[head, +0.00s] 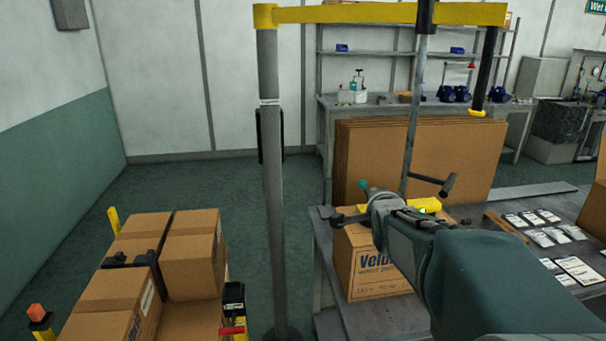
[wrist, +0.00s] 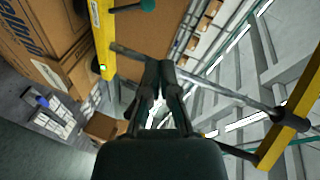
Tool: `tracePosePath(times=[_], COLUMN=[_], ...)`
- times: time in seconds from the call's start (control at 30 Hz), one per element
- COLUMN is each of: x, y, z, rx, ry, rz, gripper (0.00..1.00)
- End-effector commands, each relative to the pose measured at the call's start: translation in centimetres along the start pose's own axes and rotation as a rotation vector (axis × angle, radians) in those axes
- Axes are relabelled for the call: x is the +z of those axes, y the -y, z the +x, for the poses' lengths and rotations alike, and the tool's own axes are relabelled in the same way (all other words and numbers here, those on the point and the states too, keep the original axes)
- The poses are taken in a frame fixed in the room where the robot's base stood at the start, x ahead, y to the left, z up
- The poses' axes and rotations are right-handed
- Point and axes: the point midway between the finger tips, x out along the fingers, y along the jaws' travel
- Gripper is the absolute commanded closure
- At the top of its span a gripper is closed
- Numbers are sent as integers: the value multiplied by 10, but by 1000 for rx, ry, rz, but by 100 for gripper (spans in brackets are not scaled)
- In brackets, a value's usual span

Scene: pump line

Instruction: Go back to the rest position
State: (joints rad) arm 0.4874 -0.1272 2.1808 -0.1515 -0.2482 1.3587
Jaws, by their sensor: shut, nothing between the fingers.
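My gripper (wrist: 160,68) shows in the wrist view with its two dark fingers together and nothing between them. In the head view my arm reaches in from the lower right, and the fingertips cannot be made out clearly. A yellow lifter head (head: 428,206) hangs on a grey tube over the carton with blue lettering (head: 368,265). I cannot tell whether the two touch. The lifter head (wrist: 103,42) and lettered carton (wrist: 30,40) also show at the left of the wrist view. The fingers look apart from the lifter head.
A grey post (head: 271,190) carries a yellow jib (head: 340,14) overhead. Stacked cartons (head: 190,262) stand at lower left. Flat cardboard sheets (head: 350,160) lean behind the grey table (head: 475,200), where packets (head: 540,238) lie at right.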

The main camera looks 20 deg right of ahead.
Motion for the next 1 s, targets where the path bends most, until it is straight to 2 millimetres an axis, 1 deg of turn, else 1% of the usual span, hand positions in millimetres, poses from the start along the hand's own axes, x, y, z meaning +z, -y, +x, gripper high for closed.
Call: tracePosePath(times=[0.1, 0.17, 0.27, 0.37, 0.4, 0.47, 0.5, 0.57, 0.6, 0.67, 0.7, 0.8, 0.9, 1.0], x=[1, 7, 30, 64, 76, 94, 104, 119, 128, 140, 146, 155, 159, 160], y=[0, 1, -1, -10, -16, -25, -32, -44, -52, -65, -74, -94, -106, -112], z=[-1, -7, -28, -64, -80, -105, -122, -149, -167, -194, -211, -246, -267, -275], rx=[2, 15, 69, 143, 170, 203, 219, 237, 243, 243, 238, 218, 198, 190], ry=[3, 16, 75, 184, 236, 318, 376, 469, 535, 636, 700, 842, 933, 971], rz=[-6, -36, -161, -365, -451, -583, -671, -804, -892, -1022, -1104, -1269, -1372, -1411], gripper=[100, 100, 100, 100, 100, 100, 100, 100, 100, 100, 100, 100, 100, 100])
